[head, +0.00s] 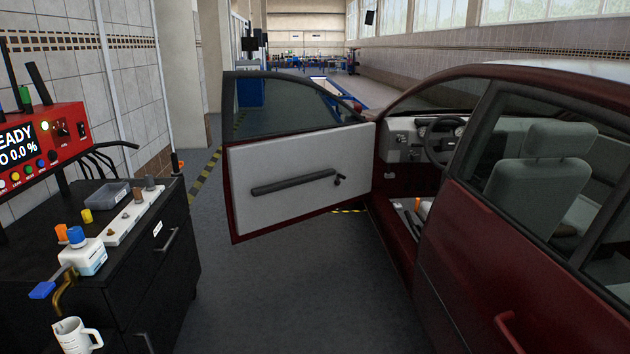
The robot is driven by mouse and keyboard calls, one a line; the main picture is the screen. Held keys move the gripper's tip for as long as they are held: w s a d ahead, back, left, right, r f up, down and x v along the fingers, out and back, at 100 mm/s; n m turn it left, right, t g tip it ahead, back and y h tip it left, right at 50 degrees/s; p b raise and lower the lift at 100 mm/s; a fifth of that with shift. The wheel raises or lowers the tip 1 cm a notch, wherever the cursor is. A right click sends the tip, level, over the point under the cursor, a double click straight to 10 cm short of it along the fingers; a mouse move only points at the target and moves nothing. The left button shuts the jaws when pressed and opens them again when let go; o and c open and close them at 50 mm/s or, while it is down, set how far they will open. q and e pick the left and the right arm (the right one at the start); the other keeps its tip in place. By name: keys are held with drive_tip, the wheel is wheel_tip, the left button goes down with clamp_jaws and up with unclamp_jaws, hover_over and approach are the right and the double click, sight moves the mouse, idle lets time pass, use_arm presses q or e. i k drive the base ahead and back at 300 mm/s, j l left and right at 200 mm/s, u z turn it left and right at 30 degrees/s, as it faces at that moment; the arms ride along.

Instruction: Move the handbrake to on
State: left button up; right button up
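A dark red car (470,225) stands on the right with its front door (300,185) swung wide open. Through the door opening I see the steering wheel (440,140), the pale dashboard (402,138) and a grey front seat (535,185) behind the rear side glass. Small white and orange items (420,208) show low in the opening; I cannot tell what they are. I cannot make out the handbrake; much of the cabin is hidden by the car's body. Neither of my grippers is in view.
A red display unit (40,150) reads READY. Bare grey floor (290,295) lies between cabinet and car; the open door spans its far side.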

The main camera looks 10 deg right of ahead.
sight(412, 226)
drive_tip(key=i+z, duration=0.1)
drive_tip(key=i, duration=1.9)
